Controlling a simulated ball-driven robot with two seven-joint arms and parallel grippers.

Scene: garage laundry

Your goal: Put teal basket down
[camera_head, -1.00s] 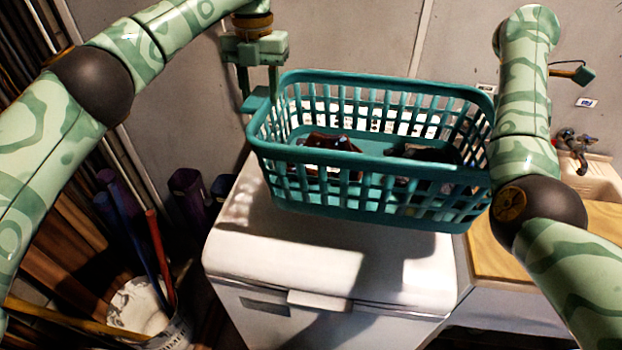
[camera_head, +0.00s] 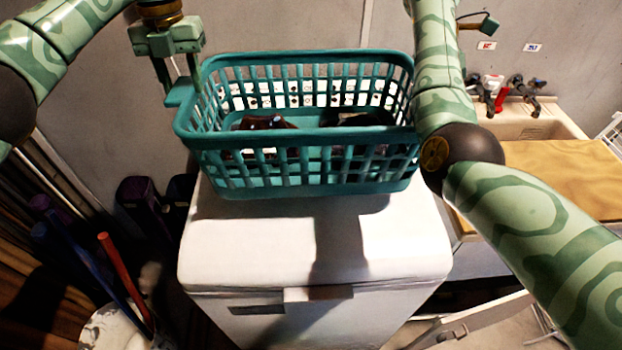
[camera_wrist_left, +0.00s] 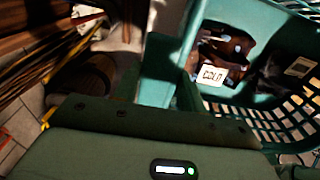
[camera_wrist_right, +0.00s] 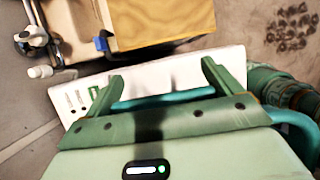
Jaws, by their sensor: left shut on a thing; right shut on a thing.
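The teal basket (camera_head: 300,140) is upright over the back part of a white lidded appliance (camera_head: 250,245). I cannot tell whether its bottom touches the lid; a shadow lies on the lid below it. Inside are a dark red-brown item (camera_head: 265,123) and dark cloth; a "COLD" label (camera_wrist_left: 212,74) shows in the left wrist view. My left gripper (camera_head: 180,88) is shut on the basket's left end rim. My right gripper (camera_wrist_right: 162,88) is shut on the opposite rim (camera_wrist_right: 165,99) in the right wrist view; my right arm hides it in the head view.
A sink (camera_head: 535,125) with taps and a wooden board (camera_head: 560,170) stand to the right. A white bucket (camera_head: 105,330) with coloured poles stands at lower left, beside dark bins (camera_head: 145,200). A wall is close behind. The front of the lid is bare.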

